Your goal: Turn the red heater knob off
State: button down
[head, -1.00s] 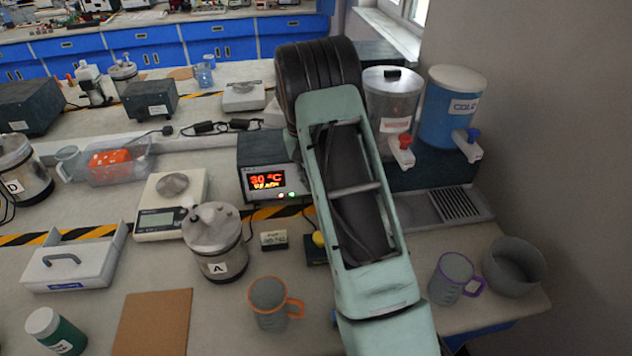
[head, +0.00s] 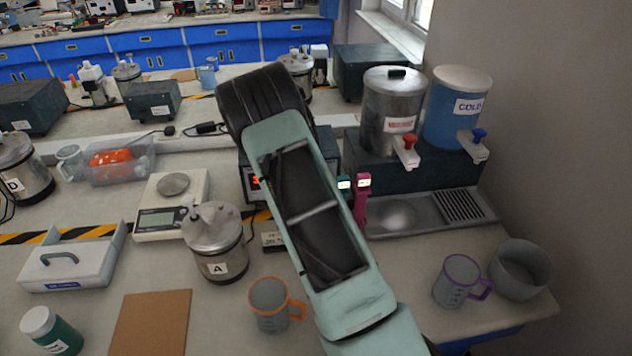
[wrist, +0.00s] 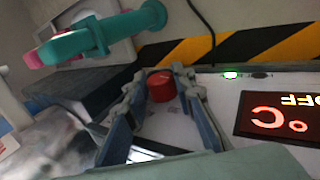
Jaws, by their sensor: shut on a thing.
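The red heater knob (wrist: 161,86) sits on the heater's pale front panel in the wrist view. My gripper (wrist: 160,88) has a finger on either side of it and is shut on it. The heater's dark display (wrist: 285,118) shows a red °C sign and part of other letters, cut off by the picture edge. A green light (wrist: 230,75) is lit beside it. In the head view the heater box (head: 250,180) is mostly behind my arm, which also hides my gripper and the knob.
Pot A (head: 215,243), an orange-rimmed mug (head: 268,303) and a purple-rimmed mug (head: 455,282) stand nearby. The drip tray (head: 430,218) lies right.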

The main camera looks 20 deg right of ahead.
jog(key=c, duration=1.6)
grip_release()
jog(key=shift+r, duration=0.1)
jog(key=v, duration=1.2)
